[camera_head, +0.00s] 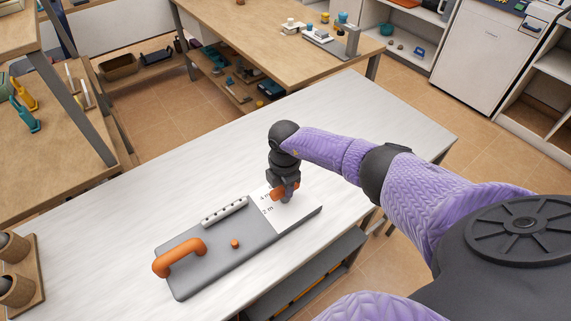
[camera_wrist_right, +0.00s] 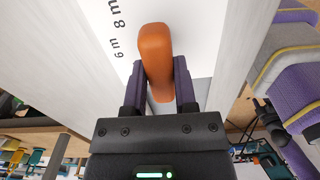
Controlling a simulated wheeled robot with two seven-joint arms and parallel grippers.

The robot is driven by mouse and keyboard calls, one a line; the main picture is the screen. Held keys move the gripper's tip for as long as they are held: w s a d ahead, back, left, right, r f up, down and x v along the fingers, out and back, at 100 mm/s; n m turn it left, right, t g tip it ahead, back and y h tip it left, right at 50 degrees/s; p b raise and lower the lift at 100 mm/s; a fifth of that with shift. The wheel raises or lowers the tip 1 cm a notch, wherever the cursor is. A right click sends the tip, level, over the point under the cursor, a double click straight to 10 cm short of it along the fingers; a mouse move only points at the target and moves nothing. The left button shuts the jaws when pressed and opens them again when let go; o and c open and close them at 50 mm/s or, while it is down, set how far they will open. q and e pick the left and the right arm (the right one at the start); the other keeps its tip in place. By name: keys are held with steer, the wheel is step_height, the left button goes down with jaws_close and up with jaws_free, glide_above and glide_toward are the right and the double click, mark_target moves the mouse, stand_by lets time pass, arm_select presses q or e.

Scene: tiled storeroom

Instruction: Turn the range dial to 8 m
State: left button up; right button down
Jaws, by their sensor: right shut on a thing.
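The range dial is an orange bar-shaped knob (camera_head: 277,195) at the far right end of a grey panel (camera_head: 215,262) on the white table. It also shows large in the right wrist view (camera_wrist_right: 155,55). My right gripper (camera_head: 287,194) comes down on it from above, with its fingers closed on the knob's two sides. The white scale plate (camera_head: 297,211) beside it shows "2 m" and "4 m" in the head view. In the right wrist view "6 m" and "8 m" stand left of the knob. Which mark the dial points at I cannot tell. My left gripper is out of view.
The panel also carries a thick orange handle (camera_head: 180,258), a small orange button (camera_head: 235,243) and a light strip with dark dots (camera_head: 225,212). The white table (camera_head: 130,205) is otherwise clear.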

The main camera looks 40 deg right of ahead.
steer(key=m+p, duration=0.2)
steer(key=m, duration=0.1)
steer(key=shift+r+m, duration=0.15)
steer(key=shift+m, duration=0.15)
steer(key=m+p, duration=0.1)
steer(key=m, duration=0.2)
steer(key=shift+m+p, duration=0.35)
steer(key=shift+m, duration=0.75)
steer(key=c, duration=0.5)
jaws_free()
steer(key=shift+o, duration=0.5)
